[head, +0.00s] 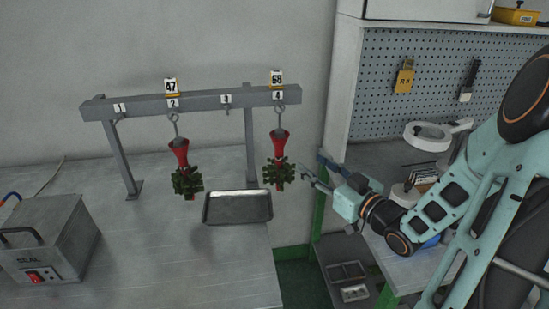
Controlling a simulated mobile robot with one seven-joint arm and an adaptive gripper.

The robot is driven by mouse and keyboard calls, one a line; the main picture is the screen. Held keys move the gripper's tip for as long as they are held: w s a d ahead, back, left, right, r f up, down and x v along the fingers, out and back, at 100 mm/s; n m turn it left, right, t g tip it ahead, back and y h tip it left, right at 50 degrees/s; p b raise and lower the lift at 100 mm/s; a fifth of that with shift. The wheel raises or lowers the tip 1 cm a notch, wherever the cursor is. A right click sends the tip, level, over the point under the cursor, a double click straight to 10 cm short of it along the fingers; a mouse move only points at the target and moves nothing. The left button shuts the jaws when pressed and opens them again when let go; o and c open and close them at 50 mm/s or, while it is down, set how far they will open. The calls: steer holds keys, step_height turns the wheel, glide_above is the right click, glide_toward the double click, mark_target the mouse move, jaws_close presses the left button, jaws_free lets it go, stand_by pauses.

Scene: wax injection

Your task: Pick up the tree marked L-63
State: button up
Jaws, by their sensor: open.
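A wax tree with a red top and dark green branches (279,172) hangs from hook 4 of the grey rack (220,101), under a tag reading 58 (277,79). A similar tree (186,181) hangs from hook 2, under a tag reading 47 (170,86). Hooks 1 and 3 hold no tree. I see no L-63 mark anywhere in this view. My gripper (307,175) is open, just right of the hook 4 tree at the height of its branches. I cannot tell whether it touches them.
A metal tray (237,219) lies on the grey table (180,270) below the rack. A box marked SEAL (45,245) stands at the left. A pegboard (425,90) and a shelf with a white ring-shaped device (428,134) are at the right.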

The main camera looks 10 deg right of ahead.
mark_target(282, 150)
steer(key=shift+y, duration=0.5)
steer(key=w+a, duration=0.2)
steer(key=a, duration=0.1)
steer(key=w+a, duration=0.1)
steer(key=a, duration=0.1)
steer(key=shift+w+a+r, duration=0.1)
steer(key=shift+w+a, duration=0.1)
steer(key=shift+w, duration=0.1)
steer(key=x, duration=0.5)
steer(key=shift+w+r+p, duration=0.15)
steer(key=shift+w+p, duration=0.2)
steer(key=shift+d, duration=0.1)
jaws_close()
